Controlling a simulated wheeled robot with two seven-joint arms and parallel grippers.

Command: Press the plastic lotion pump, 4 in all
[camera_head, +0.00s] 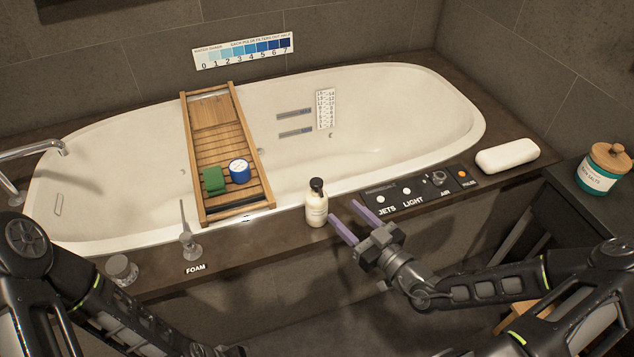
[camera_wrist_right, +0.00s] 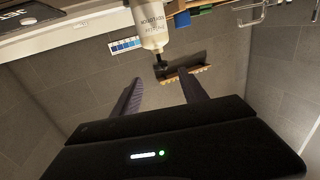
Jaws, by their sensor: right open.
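The lotion pump bottle (camera_head: 316,208) is cream-white with a black pump head. It stands upright on the tub's front ledge, right of the FOAM label. My right gripper (camera_head: 342,211) is open and empty, with purple-grey fingers pointing toward the bottle from its right. The fingers look apart from the bottle. In the right wrist view the bottle (camera_wrist_right: 153,28) appears upside down, its black head between and just beyond the open fingertips (camera_wrist_right: 160,80). My left arm enters at the lower left; its gripper does not show clearly.
A control panel (camera_head: 420,191) with JETS, LIGHT and AIR lies right of the bottle. A small metal spout (camera_head: 188,243) stands at FOAM, left of it. A wooden tray (camera_head: 212,120) spans the bathtub (camera_head: 400,95). A white bar (camera_head: 508,157) and bath salts jar (camera_head: 600,170) are at right.

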